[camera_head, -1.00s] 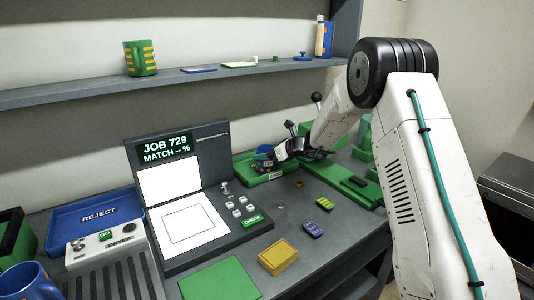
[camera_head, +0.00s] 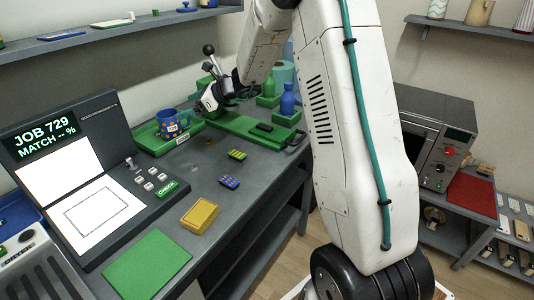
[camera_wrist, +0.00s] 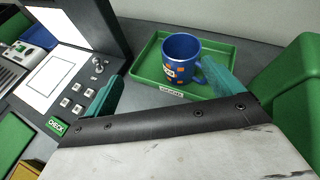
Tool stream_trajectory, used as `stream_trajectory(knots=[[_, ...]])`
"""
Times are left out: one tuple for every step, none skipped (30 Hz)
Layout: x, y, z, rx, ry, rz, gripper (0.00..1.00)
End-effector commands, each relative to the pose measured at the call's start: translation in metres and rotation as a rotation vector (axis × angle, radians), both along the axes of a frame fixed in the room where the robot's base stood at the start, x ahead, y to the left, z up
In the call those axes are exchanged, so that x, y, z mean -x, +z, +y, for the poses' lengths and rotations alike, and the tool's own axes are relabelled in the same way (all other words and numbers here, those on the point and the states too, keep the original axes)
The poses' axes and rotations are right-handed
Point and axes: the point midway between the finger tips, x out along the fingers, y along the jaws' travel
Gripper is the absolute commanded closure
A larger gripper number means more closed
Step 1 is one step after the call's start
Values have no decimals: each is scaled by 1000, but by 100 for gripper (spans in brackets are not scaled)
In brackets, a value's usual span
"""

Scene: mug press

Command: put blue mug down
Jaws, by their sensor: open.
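The blue mug (camera_head: 172,124), with orange patches and a pale label, stands upright in the shallow green tray (camera_head: 152,146). In the wrist view the mug (camera_wrist: 180,62) has its handle toward the right, and the green tray (camera_wrist: 226,46) carries a label on its front rim. My gripper (camera_head: 207,103) is to the right of the mug in the head view, apart from it. In the wrist view my gripper (camera_wrist: 163,72) has its two teal fingers wide apart and nothing between them. The right finger overlaps the handle's edge in that view; contact cannot be told.
The console with a screen (camera_head: 45,140) stands left of the tray. A green press base (camera_head: 240,128) with levers, and a blue bottle (camera_head: 287,100), stand to the right. A yellow box (camera_head: 200,215) and a green mat (camera_head: 147,266) lie in front.

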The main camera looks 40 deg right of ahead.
Motion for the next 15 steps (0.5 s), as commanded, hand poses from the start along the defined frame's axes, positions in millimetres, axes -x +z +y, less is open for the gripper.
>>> stream_trajectory(knots=[[17, 19, 15, 56, 71, -35, 8], [30, 29, 25, 97, 124, -58, 8], [49, 42, 38, 159, 204, -91, 8], [66, 51, 47, 209, 266, -118, 8], [83, 60, 57, 259, 329, -143, 8], [106, 69, 68, 324, 415, -177, 8], [123, 75, 74, 373, 476, -202, 8], [141, 81, 81, 421, 540, -226, 8], [165, 87, 88, 485, 623, -258, 8], [183, 91, 93, 533, 685, -281, 8], [201, 95, 97, 581, 747, -306, 8], [225, 98, 100, 645, 830, -335, 8], [243, 99, 102, 692, 891, -357, 8], [261, 101, 103, 739, 954, -377, 8], [284, 102, 103, 802, 1036, -405, 8]])
